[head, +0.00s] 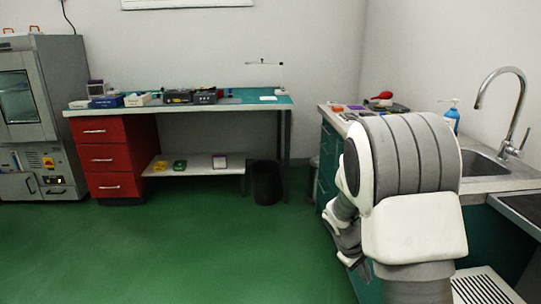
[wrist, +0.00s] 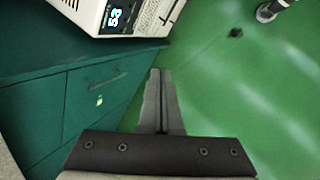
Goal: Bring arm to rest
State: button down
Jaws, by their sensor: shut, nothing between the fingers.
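My gripper (wrist: 161,75) points away from the wrist camera with its two fingers together and nothing between them. In the wrist view it hangs in front of a teal cabinet (wrist: 50,120) and over the green floor. In the head view my white and grey arm (head: 415,225) is folded at the right, beside the sink counter. Its wrist end hangs low on the left side of the arm, by the teal cabinet front; the fingers are hard to make out there.
A white device (wrist: 130,15) with a lit display is near the gripper at the top of the wrist view. The sink counter (head: 490,183) and tap (head: 503,100) stand at right. A workbench (head: 220,106), red drawers (head: 118,155) and black bin (head: 266,182) are at the back. The middle floor (head: 200,250) is clear.

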jog(key=s+a+r+m+t+y, duration=0.1)
jog(key=s+a+r+m, duration=0.1)
jog(key=s+r, duration=0.45)
jog(key=s+a+r+m+t+y, duration=0.1)
jog(key=s+a+r+m+y, duration=0.2)
jog(key=r, duration=0.6)
jog(key=s+a+r+t, duration=0.1)
jog(key=s+a+r, duration=0.2)
jog(key=s, duration=0.5)
jog(key=s+a+r+t, duration=0.1)
jog(key=s+a+r, duration=0.15)
jog(key=s, duration=0.45)
notch_tip(320, 180, up, 21)
jog(key=p, duration=2.1)
jog(key=shift+r+m+y, duration=0.2)
jog(key=shift+m+y, duration=0.2)
jog(key=shift+d, duration=0.25)
